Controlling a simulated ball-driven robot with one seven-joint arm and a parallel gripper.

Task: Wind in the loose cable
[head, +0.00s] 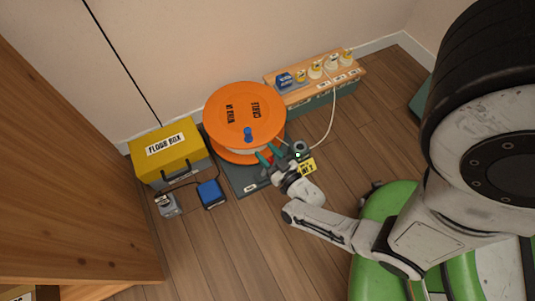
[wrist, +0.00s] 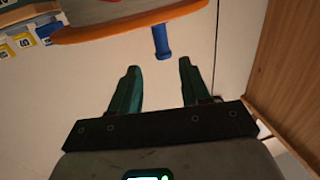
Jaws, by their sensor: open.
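An orange cable reel (head: 231,105) with words on its top disc stands on a dark base plate (head: 240,180) by the wall. A blue crank knob (head: 248,134) sticks up near the disc's front edge. In the wrist view the reel's orange edge (wrist: 130,25) and the blue knob (wrist: 161,42) show just beyond my fingertips. My gripper (head: 271,153) is open and empty, in front of the reel and apart from the knob; its green fingers also show in the wrist view (wrist: 158,80). A white cable (head: 331,122) runs in a loose curve from the socket box to beside my gripper.
A wooden-topped socket box (head: 313,76) with several plugs stands right of the reel. A yellow floor box (head: 164,148) stands left, with a blue block (head: 210,193) and a grey device (head: 166,204) before it. A wooden cabinet (head: 65,150) bounds the left.

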